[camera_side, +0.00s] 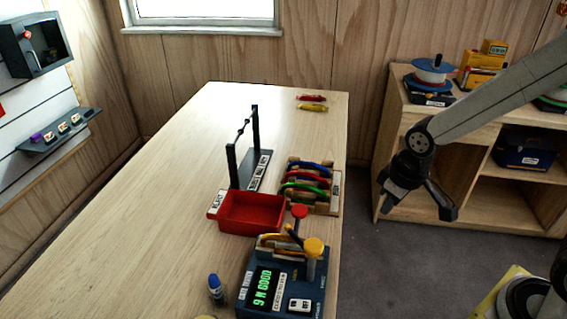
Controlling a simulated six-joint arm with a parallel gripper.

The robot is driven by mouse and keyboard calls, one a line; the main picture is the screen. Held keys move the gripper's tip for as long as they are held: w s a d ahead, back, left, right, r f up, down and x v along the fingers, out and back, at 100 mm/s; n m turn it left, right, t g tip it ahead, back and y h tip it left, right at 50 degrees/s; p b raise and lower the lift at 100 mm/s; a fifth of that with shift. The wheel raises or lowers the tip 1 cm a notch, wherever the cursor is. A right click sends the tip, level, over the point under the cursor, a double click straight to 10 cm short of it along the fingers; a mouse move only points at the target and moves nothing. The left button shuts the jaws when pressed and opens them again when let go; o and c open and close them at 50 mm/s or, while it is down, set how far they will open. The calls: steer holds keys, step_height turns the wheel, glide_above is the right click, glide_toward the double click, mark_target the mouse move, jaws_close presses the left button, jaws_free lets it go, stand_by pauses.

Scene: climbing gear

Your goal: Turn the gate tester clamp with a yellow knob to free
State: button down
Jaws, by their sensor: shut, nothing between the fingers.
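The blue gate tester (250,307) stands at the near right end of the table, its green display reading "9 N GOOD". Its clamp with a yellow knob (314,246) rises at the right of the box. A red knob (299,211) stands just behind it. I cannot tell the clamp's setting. My gripper (448,212) is shut and empty, in the air to the right of the table, well apart from the tester.
A red tray (232,226) and a rack of coloured carabiners (328,208) sit behind the tester. A dark upright stand (233,168) is left of the rack. A blue marker or bottle (216,290) stands left of the tester. The table's left side (130,225) is clear.

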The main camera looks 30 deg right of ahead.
mark_target(313, 247)
steer(key=w+a+r+n, duration=0.2)
steer(key=a+n, duration=0.2)
steer(key=a, duration=0.3)
steer(key=w+a+r+n+g+h, duration=0.1)
steer(key=w+a+r+n, duration=0.1)
steer(key=a, duration=0.5)
steer(key=w+a+r+n+g+h, duration=0.1)
steer(key=w+a+r+n, duration=0.1)
steer(key=a+r+n, duration=0.2)
steer(key=shift+a+r+n, duration=0.15)
steer(key=shift+a+n, duration=0.3)
steer(key=shift+a, duration=0.25)
steer(key=shift+a+r+n, duration=0.1)
steer(key=shift+a+n, duration=0.35)
steer(key=shift+a, duration=0.25)
steer(key=s+a+r+n+h, duration=0.1)
steer(key=a+r+n, duration=0.3)
steer(key=a, duration=0.4)
steer(key=shift+s+a, duration=0.2)
steer(key=shift+s, duration=0.55)
steer(key=shift+f, duration=0.1)
steer(key=x, duration=0.3)
steer(key=d+x, duration=0.1)
steer(key=x, duration=0.3)
steer(key=d+x, duration=0.1)
steer(key=x, duration=0.2)
steer(key=shift+s+d, duration=0.1)
steer(key=shift+d, duration=0.15)
steer(key=shift+d+f, duration=0.25)
steer(key=shift+d, duration=0.7)
